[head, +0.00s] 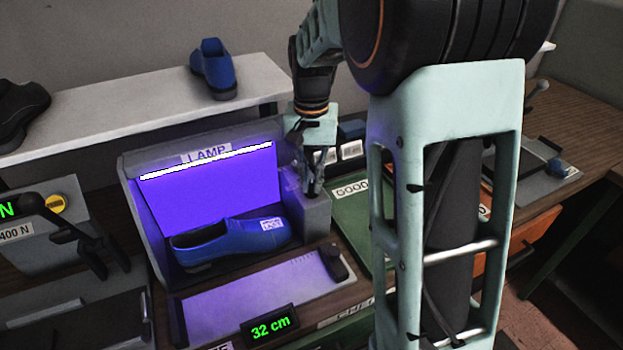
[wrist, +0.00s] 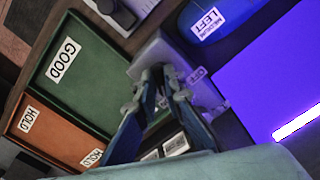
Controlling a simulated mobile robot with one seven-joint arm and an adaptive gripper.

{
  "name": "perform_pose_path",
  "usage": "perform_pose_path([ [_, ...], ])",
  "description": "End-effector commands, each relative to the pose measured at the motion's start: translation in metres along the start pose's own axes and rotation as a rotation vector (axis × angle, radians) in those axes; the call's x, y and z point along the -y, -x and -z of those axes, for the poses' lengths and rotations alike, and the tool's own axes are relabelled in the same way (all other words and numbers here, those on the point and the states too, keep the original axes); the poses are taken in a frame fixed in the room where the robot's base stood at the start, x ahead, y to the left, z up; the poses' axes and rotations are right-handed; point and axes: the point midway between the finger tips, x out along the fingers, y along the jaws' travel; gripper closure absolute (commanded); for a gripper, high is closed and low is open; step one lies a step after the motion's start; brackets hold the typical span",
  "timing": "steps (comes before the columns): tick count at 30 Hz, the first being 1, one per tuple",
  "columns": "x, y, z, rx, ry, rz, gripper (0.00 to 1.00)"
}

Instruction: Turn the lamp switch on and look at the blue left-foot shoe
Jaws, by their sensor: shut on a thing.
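The lamp box (head: 160,165) stands on the bench with its strip light (head: 205,160) lit and its inside glowing violet. My gripper (head: 313,188) points down at the grey switch housing (head: 312,217) on the box's right side. In the wrist view the fingers (wrist: 158,85) are shut at the housing; the switch between them is mostly hidden.
A grey measuring plate (head: 250,300) with a dark slider lies in front, and its display (head: 272,324) reads 32 cm. A green GOOD tray (head: 345,215) is to the right. An orange HOLD tray (wrist: 50,135) adjoins it. Another blue shoe (head: 213,72) sits on the shelf.

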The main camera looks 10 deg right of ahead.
Motion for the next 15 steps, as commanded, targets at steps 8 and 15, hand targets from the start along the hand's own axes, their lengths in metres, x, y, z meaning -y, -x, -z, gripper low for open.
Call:
perform_pose_path([
  [8, 0.0003, 0.0015, 0.0017, -0.006, -0.01, 0.002, 1.0],
  [15, 0.0004, 0.0015, 0.0017, -0.006, -0.01, 0.002, 0.82],
])
